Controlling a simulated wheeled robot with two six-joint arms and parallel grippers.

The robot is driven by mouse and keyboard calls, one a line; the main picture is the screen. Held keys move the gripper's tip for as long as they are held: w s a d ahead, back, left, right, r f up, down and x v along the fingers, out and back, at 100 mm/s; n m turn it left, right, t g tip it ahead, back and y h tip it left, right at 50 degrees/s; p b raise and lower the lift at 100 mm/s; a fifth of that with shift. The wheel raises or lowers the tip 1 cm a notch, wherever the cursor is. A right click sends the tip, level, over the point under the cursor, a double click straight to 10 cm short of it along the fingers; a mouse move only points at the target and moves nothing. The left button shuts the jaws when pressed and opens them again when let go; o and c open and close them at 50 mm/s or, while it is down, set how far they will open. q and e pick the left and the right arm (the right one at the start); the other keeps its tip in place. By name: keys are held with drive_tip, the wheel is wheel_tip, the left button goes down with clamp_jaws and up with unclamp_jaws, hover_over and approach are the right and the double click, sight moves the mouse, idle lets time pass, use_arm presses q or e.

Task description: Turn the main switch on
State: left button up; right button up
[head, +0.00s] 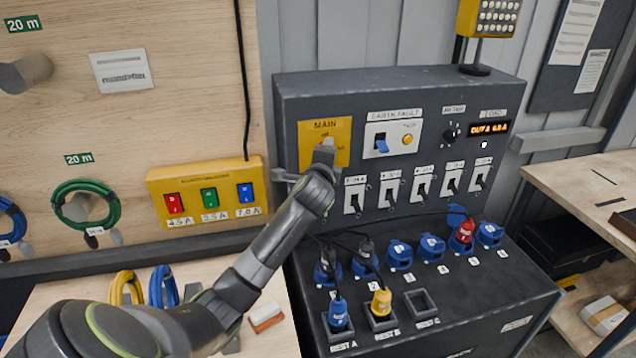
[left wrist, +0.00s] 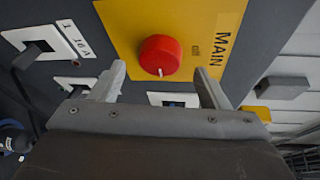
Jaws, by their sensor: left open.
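The main switch is a red round knob (left wrist: 160,56) on a yellow plate (left wrist: 118,22) lettered MAIN in the left wrist view. A small white mark shows at the knob's lower edge in that view. In the head view the yellow MAIN plate (head: 340,131) is on the dark cabinet's upright face, and my left gripper hides the knob. My left gripper (left wrist: 162,82) is open and empty, its two fingers spread with the knob between and just beyond their tips. No contact shows. In the head view the left gripper (head: 318,162) is at the plate's lower part. My right gripper is not in view.
Several white-plated breaker switches (head: 388,190) sit below and right of the plate. An earth fault panel (head: 393,139) with a blue switch is right of it. Blue sockets and plugs (head: 400,255) cover the ledge below.

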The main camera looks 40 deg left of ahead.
use_arm(q)
drive_tip(key=b+v, duration=0.4)
drive_tip(key=v, duration=1)
drive_tip(key=shift+s, duration=0.25)
drive_tip(key=shift+d, duration=0.1)
